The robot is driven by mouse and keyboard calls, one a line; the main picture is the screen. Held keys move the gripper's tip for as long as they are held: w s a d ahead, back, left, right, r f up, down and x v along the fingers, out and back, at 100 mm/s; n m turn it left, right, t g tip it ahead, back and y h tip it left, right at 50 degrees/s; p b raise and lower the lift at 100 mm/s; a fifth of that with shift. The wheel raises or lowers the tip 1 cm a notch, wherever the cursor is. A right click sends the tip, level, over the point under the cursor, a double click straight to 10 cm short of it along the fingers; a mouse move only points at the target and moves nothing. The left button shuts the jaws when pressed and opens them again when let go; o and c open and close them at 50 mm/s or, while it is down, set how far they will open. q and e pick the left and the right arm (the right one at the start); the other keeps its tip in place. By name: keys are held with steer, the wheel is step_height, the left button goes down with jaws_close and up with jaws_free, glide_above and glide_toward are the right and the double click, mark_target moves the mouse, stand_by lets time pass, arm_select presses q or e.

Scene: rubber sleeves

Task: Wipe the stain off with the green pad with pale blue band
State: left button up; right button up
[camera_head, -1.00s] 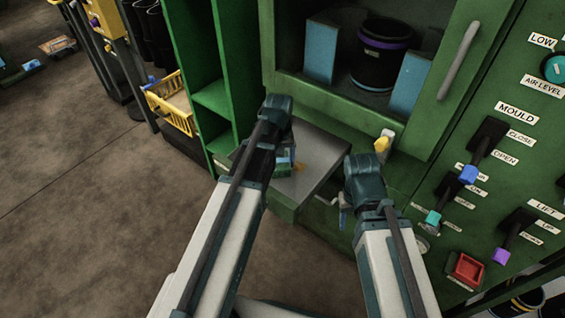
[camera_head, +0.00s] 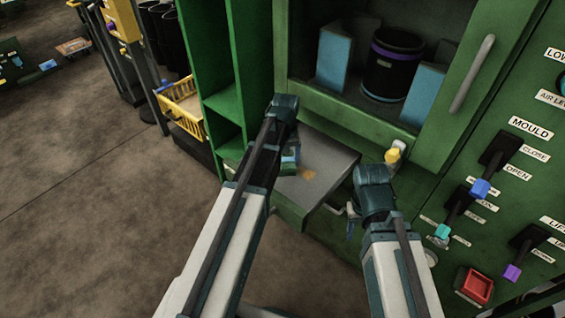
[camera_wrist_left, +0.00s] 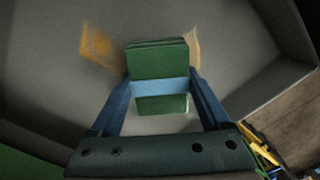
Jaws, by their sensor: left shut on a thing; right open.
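The green pad with pale blue band (camera_wrist_left: 158,62) is held between the fingers of my left gripper (camera_wrist_left: 160,90), which is shut on it across the band. In the head view the pad (camera_head: 288,167) shows partly below my left gripper (camera_head: 288,155), over the grey shelf-like surface (camera_head: 330,165). An orange-brown stain (camera_head: 308,174) lies on that surface just right of the pad. In the left wrist view the stain (camera_wrist_left: 98,45) shows on both sides of the pad, which hides its middle. I cannot tell whether the pad touches the surface. My right gripper (camera_head: 352,214) is open and empty, right of the surface.
A green cabinet with a dark bin (camera_head: 392,65) and blue blocks (camera_head: 332,62) stands behind. A yellow-topped fitting (camera_head: 393,156) is near my right gripper. Levers (camera_head: 480,188) and a red box (camera_head: 475,286) are at right. A yellow basket (camera_head: 183,105) stands left; the floor there is open.

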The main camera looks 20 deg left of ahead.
mark_target(295, 166)
arm_select(q)
steer(key=shift+d, duration=0.15)
steer(key=shift+s+d, duration=0.35)
steer(key=shift+d, duration=0.45)
steer(key=shift+s+d, duration=0.3)
steer(key=shift+d, duration=0.5)
steer(key=shift+d, duration=0.15)
steer(key=shift+s+d+f, duration=0.1)
steer(key=shift+s+d, duration=0.3)
steer(key=shift+d, duration=0.4)
steer(key=shift+s+d, duration=0.35)
steer(key=shift+d, duration=0.45)
